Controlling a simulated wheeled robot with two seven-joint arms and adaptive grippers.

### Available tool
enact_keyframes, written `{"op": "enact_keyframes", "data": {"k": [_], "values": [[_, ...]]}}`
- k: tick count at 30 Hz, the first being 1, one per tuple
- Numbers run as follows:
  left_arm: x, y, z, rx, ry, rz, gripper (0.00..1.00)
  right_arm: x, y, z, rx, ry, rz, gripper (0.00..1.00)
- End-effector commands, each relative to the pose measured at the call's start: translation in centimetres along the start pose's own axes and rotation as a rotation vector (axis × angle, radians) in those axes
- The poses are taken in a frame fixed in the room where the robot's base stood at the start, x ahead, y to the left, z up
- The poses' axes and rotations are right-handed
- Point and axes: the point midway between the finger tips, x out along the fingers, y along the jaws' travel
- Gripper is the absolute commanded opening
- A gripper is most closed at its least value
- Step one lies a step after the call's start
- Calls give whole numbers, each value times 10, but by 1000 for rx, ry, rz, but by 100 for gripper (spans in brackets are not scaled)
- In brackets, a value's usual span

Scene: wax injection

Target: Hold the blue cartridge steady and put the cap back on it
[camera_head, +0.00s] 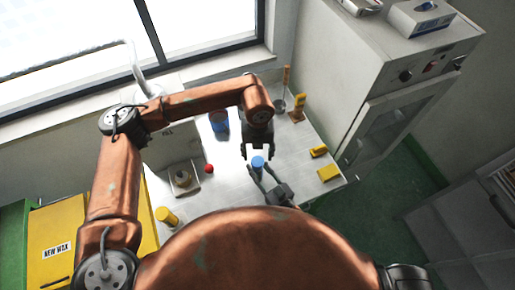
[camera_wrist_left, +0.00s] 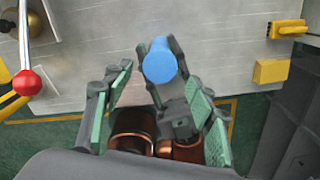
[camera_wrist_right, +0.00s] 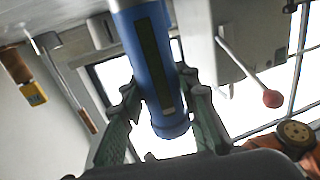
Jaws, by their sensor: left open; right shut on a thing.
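The blue cartridge (camera_wrist_right: 150,55) is a long cylinder with a dark strip along its side. My right gripper (camera_wrist_right: 160,90) is shut on it near one end in the right wrist view. In the head view its round blue top (camera_head: 258,162) shows over my right gripper (camera_head: 262,174). My left gripper (camera_head: 257,150) is open and empty, just beyond that top. In the left wrist view the blue round end (camera_wrist_left: 160,62) lies between and ahead of the open left fingers (camera_wrist_left: 152,78). I cannot tell whether a cap is on it, and I see no separate cap clearly.
The metal table (camera_head: 235,185) carries a blue container (camera_head: 219,120) at the back and yellow blocks (camera_head: 328,173) at the right. A red ball-ended lever (camera_head: 208,168) stands to the left. A tall cabinet (camera_head: 350,75) bounds the right side.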

Motion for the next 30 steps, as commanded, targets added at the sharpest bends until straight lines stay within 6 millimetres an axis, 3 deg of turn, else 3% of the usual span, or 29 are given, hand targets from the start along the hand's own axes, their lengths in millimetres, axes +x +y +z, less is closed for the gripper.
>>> {"op": "enact_keyframes", "data": {"k": [9, 20, 30], "values": [[36, 0, 0, 0, 0, 0, 51, 0, 0, 0, 0, 0, 0, 0], [40, 0, 0, 0, 0, 0, 51, 0, 0, 0, 0, 0, 0, 0], [40, 0, 0, 0, -1, 0, 29, 0, 0, 0, 0, 0, 0, 0]]}}
